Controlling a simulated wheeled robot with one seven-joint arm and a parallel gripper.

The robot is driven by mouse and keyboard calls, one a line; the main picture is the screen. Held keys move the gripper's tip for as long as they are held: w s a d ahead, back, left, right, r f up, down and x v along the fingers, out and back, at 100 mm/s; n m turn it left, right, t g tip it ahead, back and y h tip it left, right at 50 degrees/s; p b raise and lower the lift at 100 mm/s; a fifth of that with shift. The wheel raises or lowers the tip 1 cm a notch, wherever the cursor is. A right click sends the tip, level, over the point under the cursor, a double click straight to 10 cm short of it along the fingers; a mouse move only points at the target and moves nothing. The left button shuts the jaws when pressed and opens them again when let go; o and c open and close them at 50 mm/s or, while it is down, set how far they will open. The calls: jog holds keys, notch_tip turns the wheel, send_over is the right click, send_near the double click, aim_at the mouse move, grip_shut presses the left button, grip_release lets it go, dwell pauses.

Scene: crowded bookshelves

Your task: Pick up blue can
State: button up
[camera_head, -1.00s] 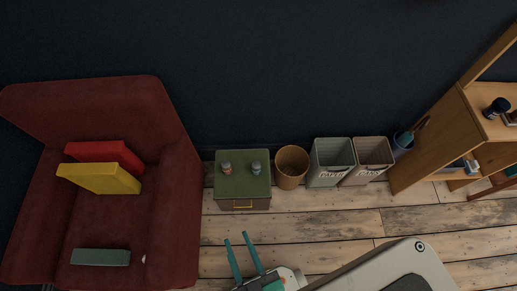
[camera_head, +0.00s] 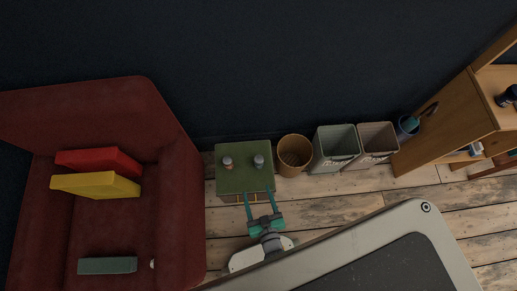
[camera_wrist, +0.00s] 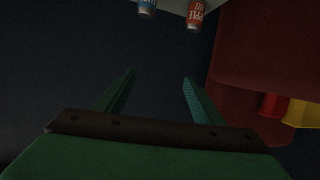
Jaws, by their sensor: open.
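The blue can (camera_head: 259,161) stands upright on the right part of the green top of a small cabinet (camera_head: 243,181). In the wrist view the blue can (camera_wrist: 147,8) is at the top edge, partly cut off, with a pale label. My gripper (camera_head: 259,197) is open and empty at the front edge of the cabinet, its two green fingers pointing toward the cans. In the wrist view my gripper (camera_wrist: 158,76) has its fingers apart with nothing between them. It is apart from the blue can.
A red can (camera_head: 227,162) stands left of the blue can; it also shows in the wrist view (camera_wrist: 195,14). A red armchair (camera_head: 184,215) with cushions is on the left. A wicker basket (camera_head: 294,156) and two bins (camera_head: 335,150) stand right of the cabinet.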

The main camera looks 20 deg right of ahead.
jog(key=m+g+h, duration=0.1)
jog(key=m, duration=0.1)
send_near(260, 165)
jog(key=w, duration=0.2)
jog(key=shift+x, duration=5.3)
jog(key=shift+d, duration=0.15)
jog(key=c, duration=1.1)
